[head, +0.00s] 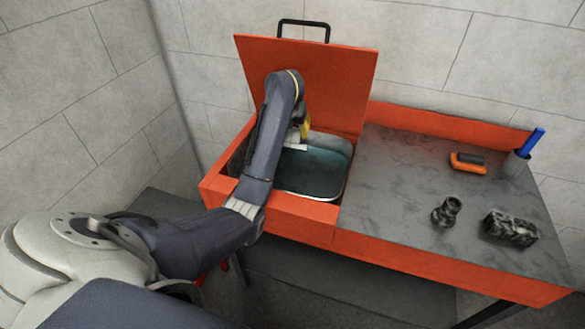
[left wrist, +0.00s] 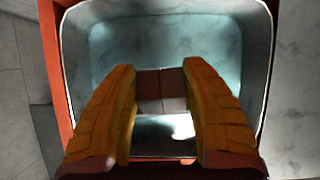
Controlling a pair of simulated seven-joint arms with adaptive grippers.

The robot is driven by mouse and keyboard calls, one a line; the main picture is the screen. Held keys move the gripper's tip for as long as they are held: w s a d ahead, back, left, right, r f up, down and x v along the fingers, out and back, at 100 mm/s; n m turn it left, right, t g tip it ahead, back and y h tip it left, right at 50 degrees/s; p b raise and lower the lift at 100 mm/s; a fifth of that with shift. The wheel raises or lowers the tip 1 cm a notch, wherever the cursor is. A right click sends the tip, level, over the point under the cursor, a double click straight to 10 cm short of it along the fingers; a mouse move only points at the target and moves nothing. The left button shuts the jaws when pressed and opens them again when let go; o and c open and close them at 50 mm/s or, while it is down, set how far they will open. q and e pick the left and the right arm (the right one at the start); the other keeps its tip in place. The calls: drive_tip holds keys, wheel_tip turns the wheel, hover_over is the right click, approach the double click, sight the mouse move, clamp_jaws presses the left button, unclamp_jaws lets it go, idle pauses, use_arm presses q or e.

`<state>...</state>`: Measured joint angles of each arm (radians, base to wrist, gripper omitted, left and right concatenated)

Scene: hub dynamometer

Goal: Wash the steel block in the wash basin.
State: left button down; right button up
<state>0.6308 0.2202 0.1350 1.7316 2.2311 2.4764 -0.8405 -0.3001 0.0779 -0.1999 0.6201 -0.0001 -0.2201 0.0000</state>
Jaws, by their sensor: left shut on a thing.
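The wash basin (head: 318,178) is an open metal tub with blue-green water, set in the left part of an orange bench. My left gripper (head: 303,132), with yellow fingers, points down over the basin and is partly hidden by my arm. In the left wrist view its two fingers (left wrist: 163,115) are shut on the steel block (left wrist: 165,127), a shiny, reflective piece between them. In the head view only a pale edge of the block (head: 296,147) shows. It appears to be over the basin; I cannot tell whether it touches the water. My right gripper is not in view.
The orange lid (head: 335,75) stands open behind the basin. On the grey worktop (head: 400,185) to the right are an orange-and-black tool (head: 468,162), a cup (head: 514,165) with a blue-handled item, a dark fitting (head: 447,210) and a mottled dark block (head: 511,228). The worktop beside the basin is clear.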

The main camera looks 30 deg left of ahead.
use_arm(q)
drive_tip(key=shift+r, duration=0.15)
drive_tip(key=shift+r, duration=1.95)
drive_tip(key=shift+f, duration=2.9)
drive_tip(key=shift+f, duration=5.5)
drive_tip(key=shift+a+r, duration=0.1)
drive_tip(key=shift+r, duration=1.15)
